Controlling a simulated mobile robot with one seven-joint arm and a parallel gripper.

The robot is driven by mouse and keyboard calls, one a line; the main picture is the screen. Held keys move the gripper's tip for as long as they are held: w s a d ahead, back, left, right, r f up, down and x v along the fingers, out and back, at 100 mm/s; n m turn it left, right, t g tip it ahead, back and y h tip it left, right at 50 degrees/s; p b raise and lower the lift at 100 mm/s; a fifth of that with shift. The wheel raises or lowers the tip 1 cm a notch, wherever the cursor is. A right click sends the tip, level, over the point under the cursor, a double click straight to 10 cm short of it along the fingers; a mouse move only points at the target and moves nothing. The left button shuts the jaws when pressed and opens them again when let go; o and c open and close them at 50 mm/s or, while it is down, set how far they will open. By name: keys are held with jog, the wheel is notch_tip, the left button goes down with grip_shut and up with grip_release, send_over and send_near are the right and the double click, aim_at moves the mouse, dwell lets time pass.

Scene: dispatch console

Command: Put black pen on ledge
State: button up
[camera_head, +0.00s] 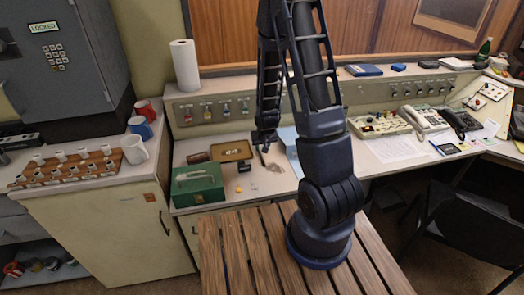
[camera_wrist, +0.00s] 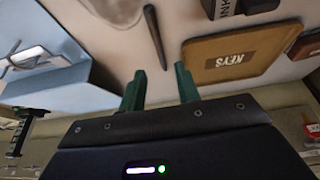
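The black pen (camera_wrist: 153,35) lies on the pale desk top in the wrist view, just beyond the fingertips. My gripper (camera_wrist: 160,70) is open, with its two green fingers apart and nothing between them. In the head view my gripper (camera_head: 263,140) hangs low over the desk, between the brown keys tray and the blue box. The ledge (camera_head: 350,84) runs along the top of the console at the back, under the wood panelling.
The keys tray (camera_wrist: 218,70) lies right of the pen in the wrist view; a blue box (camera_wrist: 45,65) stands left. A green cash box (camera_head: 197,187) sits near the desk front. A paper towel roll (camera_head: 186,66) and blue items (camera_head: 363,70) stand on the ledge.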

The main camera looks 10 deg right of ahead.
jog(key=w+r+v, duration=0.1)
jog(key=w+v, duration=0.1)
jog(key=v, duration=1.4)
jog(key=s+d+r, duration=0.2)
jog(key=s+r, duration=0.8)
jog(key=s+d+r, duration=0.3)
jog(key=s+r, duration=0.7)
jog(key=r, duration=0.1)
jog(key=shift+d+r, duration=0.2)
jog(key=shift+r, duration=0.1)
jog(key=shift+o, duration=0.5)
jog(key=shift+s+r, duration=0.1)
jog(key=shift+s, duration=0.25)
jog(key=shift+w, duration=0.1)
